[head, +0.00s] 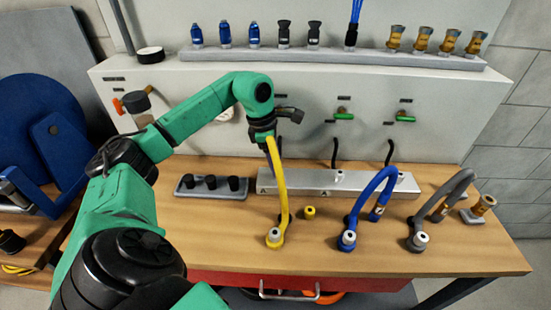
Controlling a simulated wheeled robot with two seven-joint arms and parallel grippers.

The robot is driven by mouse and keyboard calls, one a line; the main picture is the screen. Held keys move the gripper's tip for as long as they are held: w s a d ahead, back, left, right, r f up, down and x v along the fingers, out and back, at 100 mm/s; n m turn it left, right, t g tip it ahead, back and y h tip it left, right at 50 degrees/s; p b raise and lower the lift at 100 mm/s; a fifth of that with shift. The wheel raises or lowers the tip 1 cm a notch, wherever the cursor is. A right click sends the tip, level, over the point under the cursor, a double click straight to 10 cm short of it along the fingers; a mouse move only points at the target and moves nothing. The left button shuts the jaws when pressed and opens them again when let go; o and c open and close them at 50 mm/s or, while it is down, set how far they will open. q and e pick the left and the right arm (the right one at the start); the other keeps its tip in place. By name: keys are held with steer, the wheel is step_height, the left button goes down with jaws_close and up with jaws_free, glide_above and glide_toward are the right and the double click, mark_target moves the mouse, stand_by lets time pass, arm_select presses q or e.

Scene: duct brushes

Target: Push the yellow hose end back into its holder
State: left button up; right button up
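The yellow hose (281,188) rises from a fitting (274,238) near the front of the wooden bench. It runs nearly straight up to my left gripper (267,141), which points down above the bench. The gripper appears shut on the hose's upper end; the fingers and the hose tip are partly hidden there. A short yellow holder (310,212) with a dark opening stands on the bench, to the right of the hose and apart from it. My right gripper is not in view.
A blue hose (371,190) and a grey hose (452,187) arch over the bench to the right. A metal rail (330,183) lies behind the holder. A grey tray with black pieces (211,186) is to the left. Valves and a shelf of fittings (330,57) are behind.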

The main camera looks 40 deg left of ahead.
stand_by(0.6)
arm_select(q)
steer(key=shift+c, duration=0.3)
jaws_close()
stand_by(0.6)
steer(key=shift+r, duration=0.15)
stand_by(0.5)
steer(key=shift+r+p, duration=0.35)
steer(key=shift+p, duration=0.1)
steer(key=shift+s+a+r+p, duration=0.2)
steer(key=shift+r+p, duration=0.1)
steer(key=shift+r, duration=0.25)
steer(key=shift+p+v, duration=1.35)
steer(key=shift+v, duration=0.65)
